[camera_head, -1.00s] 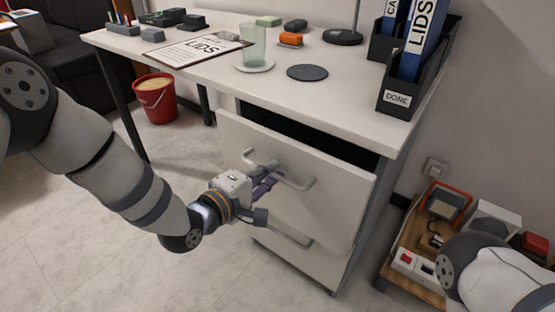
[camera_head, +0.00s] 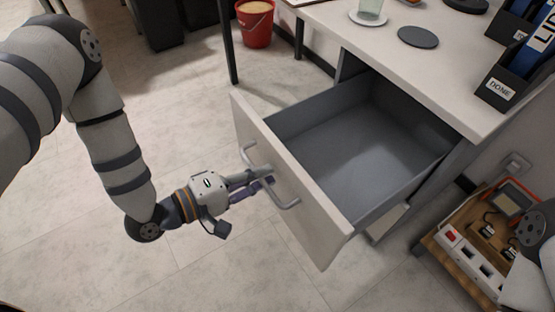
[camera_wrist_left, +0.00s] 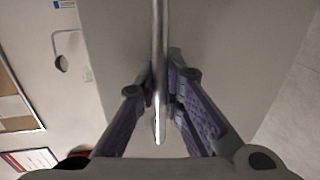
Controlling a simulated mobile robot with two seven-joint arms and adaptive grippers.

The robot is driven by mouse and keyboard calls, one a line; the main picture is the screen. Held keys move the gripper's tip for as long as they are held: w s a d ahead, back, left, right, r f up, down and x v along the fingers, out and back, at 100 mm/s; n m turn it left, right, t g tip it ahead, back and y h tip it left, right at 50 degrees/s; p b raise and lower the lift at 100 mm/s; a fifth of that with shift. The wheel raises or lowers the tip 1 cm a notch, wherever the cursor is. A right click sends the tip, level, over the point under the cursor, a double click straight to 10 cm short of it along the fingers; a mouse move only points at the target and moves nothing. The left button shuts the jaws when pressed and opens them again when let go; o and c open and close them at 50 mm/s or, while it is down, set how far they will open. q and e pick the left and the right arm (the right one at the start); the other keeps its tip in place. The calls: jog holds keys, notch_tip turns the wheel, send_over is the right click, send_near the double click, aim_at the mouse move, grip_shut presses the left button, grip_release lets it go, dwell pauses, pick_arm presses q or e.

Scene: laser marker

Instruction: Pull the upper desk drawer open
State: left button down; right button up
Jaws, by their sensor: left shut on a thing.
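The upper desk drawer (camera_head: 290,180) stands far out from the white desk (camera_head: 400,60), and its grey inside is empty. Its metal bar handle (camera_head: 286,204) runs across the drawer front. My left gripper (camera_head: 262,181) is shut on this handle, in front of the drawer. In the left wrist view, the handle (camera_wrist_left: 158,70) passes between the two purple-padded fingers (camera_wrist_left: 160,100). My right gripper is not in view; only part of my right arm shows at the right edge.
A cup (camera_head: 368,10) on a saucer and a dark round coaster (camera_head: 418,37) are on the desktop, with a DONE file holder (camera_head: 497,88) to the right. A wooden board with devices (camera_head: 460,262) lies at lower right. A red bucket (camera_head: 256,30) stands behind.

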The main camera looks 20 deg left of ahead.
pick_arm(q)
jog(key=shift+s+a, duration=0.25)
jog(key=shift+s, duration=0.05)
jog(key=c, duration=1.7)
grip_release()
jog(key=shift+s+a, duration=0.1)
jog(key=v, duration=1.1)
jog(key=shift+s+a, duration=0.2)
jog(key=shift+s, duration=0.15)
jog(key=shift+r, duration=0.1)
